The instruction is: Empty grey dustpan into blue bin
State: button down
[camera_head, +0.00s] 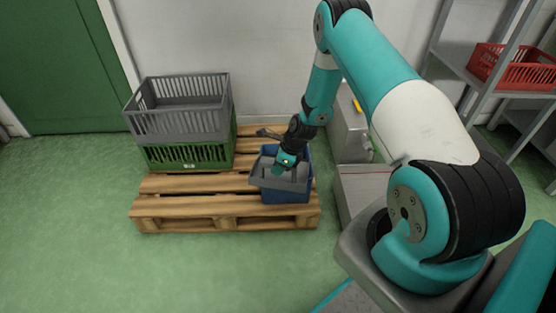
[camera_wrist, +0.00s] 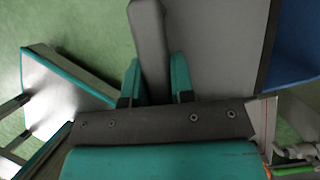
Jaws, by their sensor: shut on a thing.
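The grey dustpan (camera_head: 278,183) is at the front left of the blue bin (camera_head: 287,196), over its opening, and looks tilted. The bin stands on the right end of a wooden pallet. My gripper (camera_head: 286,163) is shut on the dustpan's handle. In the wrist view my gripper (camera_wrist: 155,84) has its teal fingers on both sides of the grey handle. The dustpan's broad grey face (camera_wrist: 215,45) shows there, with the blue bin (camera_wrist: 297,45) at the right edge. I cannot see any debris in the pan, and the bin's inside is mostly hidden.
A grey crate (camera_head: 180,120) sits on a green crate (camera_head: 188,157) at the pallet's left. The pallet (camera_head: 165,211) has bare boards in front. A grey machine (camera_head: 349,130) stands close right of the bin. A red crate (camera_head: 520,70) is on a shelf. The left floor is clear.

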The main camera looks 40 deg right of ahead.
jog(key=shift+s+a+f+t, duration=0.2)
jog(key=shift+a+f+t, duration=0.1)
jog(key=shift+f, duration=0.2)
jog(key=shift+r+p, duration=2.1)
jog(key=shift+r, duration=0.45)
